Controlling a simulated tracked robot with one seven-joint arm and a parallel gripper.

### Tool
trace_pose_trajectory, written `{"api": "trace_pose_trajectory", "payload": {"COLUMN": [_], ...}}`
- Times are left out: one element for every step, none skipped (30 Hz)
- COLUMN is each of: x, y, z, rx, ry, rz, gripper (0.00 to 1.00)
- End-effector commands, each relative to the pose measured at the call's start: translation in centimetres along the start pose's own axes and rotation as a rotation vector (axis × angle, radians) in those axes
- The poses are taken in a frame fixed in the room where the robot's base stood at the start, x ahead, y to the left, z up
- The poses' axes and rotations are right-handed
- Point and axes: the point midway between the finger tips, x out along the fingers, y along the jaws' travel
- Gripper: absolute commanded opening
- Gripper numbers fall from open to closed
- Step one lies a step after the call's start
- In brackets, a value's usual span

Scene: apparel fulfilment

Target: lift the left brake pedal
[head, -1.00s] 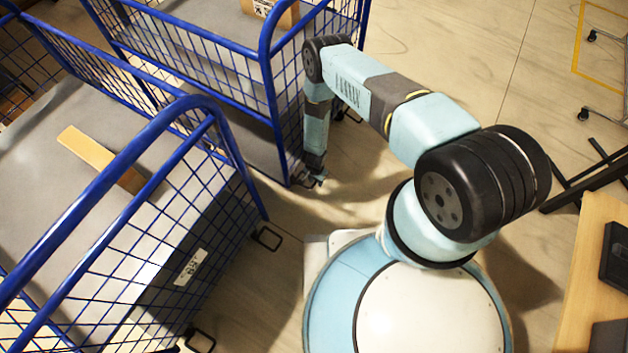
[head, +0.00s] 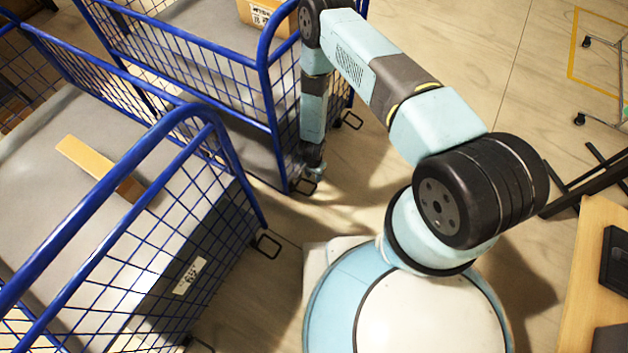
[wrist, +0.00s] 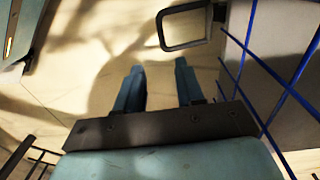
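The left brake pedal (head: 304,192) is a dark wire loop low on the corner of the far blue cage cart (head: 268,95). In the wrist view the pedal (wrist: 184,46) is an open rectangular loop beside the cart's grey base, ahead of the fingertips. My gripper (head: 315,174) is down at that corner, close to the pedal. In the wrist view my gripper (wrist: 158,70) has its two fingers apart with only floor between them. The loop appears clear of both fingers. Whether the pedal is up or down is hard to tell.
Another pedal (head: 351,120) is on the far cart, to the right. The near blue cage cart (head: 222,150) has its own pedal (head: 268,245) and holds a grey load. A wooden table (head: 585,270) stands at the right. Floor between carts and base is clear.

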Motion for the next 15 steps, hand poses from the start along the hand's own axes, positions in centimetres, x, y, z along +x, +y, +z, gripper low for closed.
{"api": "trace_pose_trajectory", "payload": {"x": [-0.6,-0.9,-1.2,-1.4,-1.6,-1.8,-1.9,-1.9,-2.0,-2.0,-2.0,-2.0,-2.0,-2.0,-2.0], "y": [-0.1,0.0,0.0,-0.1,-0.1,-0.1,0.0,0.0,0.0,0.0,0.0,0.0,0.0,0.0,0.0], "z": [-0.1,0.0,0.0,0.0,-0.1,-0.1,0.0,0.0,0.0,0.0,0.0,0.0,0.0,0.0,0.0], "rx": [-0.001,-0.001,-0.001,-0.001,-0.001,-0.001,-0.001,-0.001,-0.001,-0.001,-0.001,-0.001,-0.001,-0.001,0.000], "ry": [0.001,0.000,0.000,0.000,0.001,0.001,0.000,0.000,0.000,0.000,0.000,0.000,0.000,0.000,0.000], "rz": [-0.001,0.000,0.000,0.000,-0.001,-0.001,0.000,0.000,0.000,0.000,0.000,0.000,0.000,0.000,0.000], "gripper": [0.38,0.38,0.38,0.38,0.38,0.38,0.38,0.38,0.38,0.38,0.38,0.38,0.38,0.38,0.38]}}
